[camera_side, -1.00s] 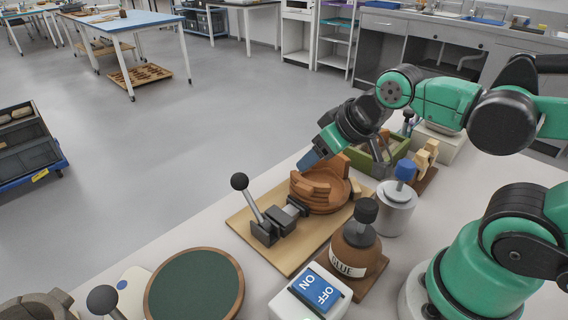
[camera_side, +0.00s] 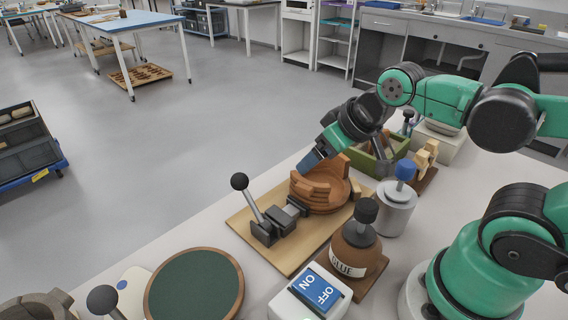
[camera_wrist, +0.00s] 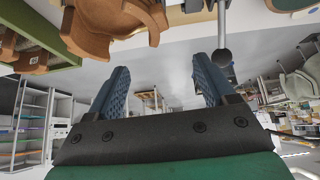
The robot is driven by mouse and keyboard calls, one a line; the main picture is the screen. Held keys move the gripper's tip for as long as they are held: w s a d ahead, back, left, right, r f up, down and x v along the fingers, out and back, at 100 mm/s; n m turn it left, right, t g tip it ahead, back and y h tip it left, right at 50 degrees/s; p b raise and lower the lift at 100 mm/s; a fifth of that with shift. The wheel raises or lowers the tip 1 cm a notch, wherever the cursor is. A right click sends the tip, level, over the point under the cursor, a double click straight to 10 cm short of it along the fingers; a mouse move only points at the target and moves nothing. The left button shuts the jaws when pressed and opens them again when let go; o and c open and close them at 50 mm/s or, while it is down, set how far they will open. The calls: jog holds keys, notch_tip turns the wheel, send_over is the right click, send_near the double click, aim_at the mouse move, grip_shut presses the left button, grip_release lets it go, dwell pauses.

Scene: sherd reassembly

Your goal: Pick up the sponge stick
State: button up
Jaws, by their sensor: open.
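My gripper (camera_side: 314,160) is open and empty, tilted above the partly built clay pot (camera_side: 318,192). In the wrist view its two blue pads (camera_wrist: 163,82) stand apart with nothing between them. A metal canister (camera_side: 396,212) with a blue knob on top (camera_side: 405,170) stands to the right of the pot; the blue knob may be the top of the sponge stick, but I cannot tell for sure. My gripper is up and left of it, apart from it. The canister is not recognisable in the wrist view.
The pot sits on a wooden board (camera_side: 243,219) with a lever clamp (camera_side: 270,222). A glue bottle (camera_side: 354,255), a switch box (camera_side: 310,297) and a green turntable (camera_side: 194,286) stand nearer. A green crate (camera_side: 368,165) stands behind the canister.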

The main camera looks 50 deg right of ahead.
aim_at(408, 163)
jog(key=s+d+g, duration=0.1)
jog(key=s+d, duration=0.2)
jog(key=s+d+r+n+g, duration=0.1)
jog(key=s+d+g, duration=0.1)
jog(key=s+d, duration=0.1)
jog(key=s+d+n+g, duration=0.1)
jog(key=s+d+g, duration=0.1)
jog(key=s+d, duration=0.1)
jog(key=shift+s+d+r, duration=0.1)
jog(key=shift+s+d, duration=0.05)
jog(key=shift+s, duration=0.25)
jog(key=shift+s+d+r, duration=0.1)
jog(key=shift+s+d, duration=0.05)
jog(key=shift+s, duration=0.25)
jog(key=shift+w+a+f, duration=0.1)
jog(key=shift+w+f, duration=0.05)
jog(key=shift+f, duration=1.2)
jog(key=shift+w+f, duration=0.15)
jog(key=shift+f, duration=1.2)
jog(key=c, duration=1)
